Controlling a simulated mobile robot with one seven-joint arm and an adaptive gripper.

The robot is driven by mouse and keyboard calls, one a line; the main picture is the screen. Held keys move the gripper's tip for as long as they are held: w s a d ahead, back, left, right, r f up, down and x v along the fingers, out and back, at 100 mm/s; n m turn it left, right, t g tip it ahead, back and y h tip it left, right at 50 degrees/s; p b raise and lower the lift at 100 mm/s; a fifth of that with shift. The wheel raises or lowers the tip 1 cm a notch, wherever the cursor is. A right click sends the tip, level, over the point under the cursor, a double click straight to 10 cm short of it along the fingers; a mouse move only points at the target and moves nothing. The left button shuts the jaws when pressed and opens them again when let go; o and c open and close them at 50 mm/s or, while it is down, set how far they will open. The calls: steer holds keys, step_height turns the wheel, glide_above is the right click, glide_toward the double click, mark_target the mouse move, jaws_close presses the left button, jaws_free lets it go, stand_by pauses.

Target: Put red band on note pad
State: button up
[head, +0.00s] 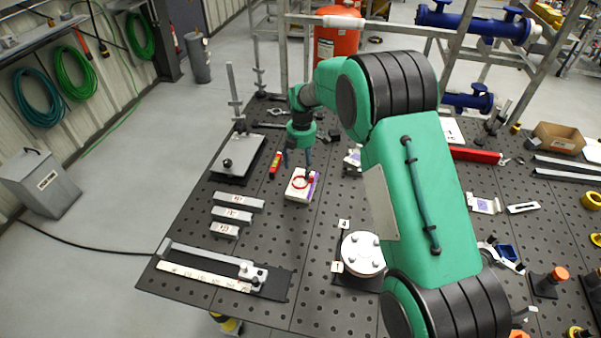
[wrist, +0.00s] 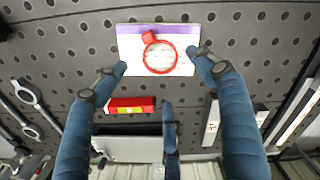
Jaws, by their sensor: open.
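The red band (head: 301,182) is a ring with a small red block on its rim. It lies on the white note pad (head: 294,195), which has a purple edge and rests flat on the dark perforated table. In the wrist view the band (wrist: 147,65) appears inside the note pad's outline, over its white face (wrist: 128,58), near the purple strip. My gripper (head: 297,164) is just above the pad, fingers pointing down. In the wrist view my gripper (wrist: 157,60) has its fingers spread on both sides of the band, with nothing between them that I can see held.
A red and yellow object (wrist: 131,105) lies close beside the pad. A grey plate with a black knob (head: 236,157) stands to the left, and labelled grey bars (head: 238,202) lie nearer the front. A round white flange (head: 363,254) is at front right. Bare table surrounds the pad's front.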

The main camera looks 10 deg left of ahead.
steer(key=shift+r, duration=2.4)
steer(key=s+d+r+m+t, duration=0.1)
steer(key=s+d+r+m, duration=0.6)
steer(key=d+r, duration=0.6)
steer(key=s+d+r+m+t, duration=0.2)
steer(key=s+d+r+m, duration=0.3)
steer(key=s+d+r, duration=0.7)
steer(key=s+d+r+m+t, duration=0.1)
steer(key=s+d+r+m, duration=0.7)
steer(key=s, duration=0.4)
steer(key=s+d+f+m, duration=0.2)
steer(key=s+d+m, duration=0.1)
steer(key=s, duration=0.4)
steer(key=s+d+f+m+t, duration=0.1)
steer(key=s+d+f+m, duration=0.1)
steer(key=s, duration=0.6)
steer(key=shift+d+m+t, duration=0.3)
steer(key=shift+d+m, duration=0.1)
steer(key=shift+d, duration=0.45)
steer(key=shift+f, duration=0.15)
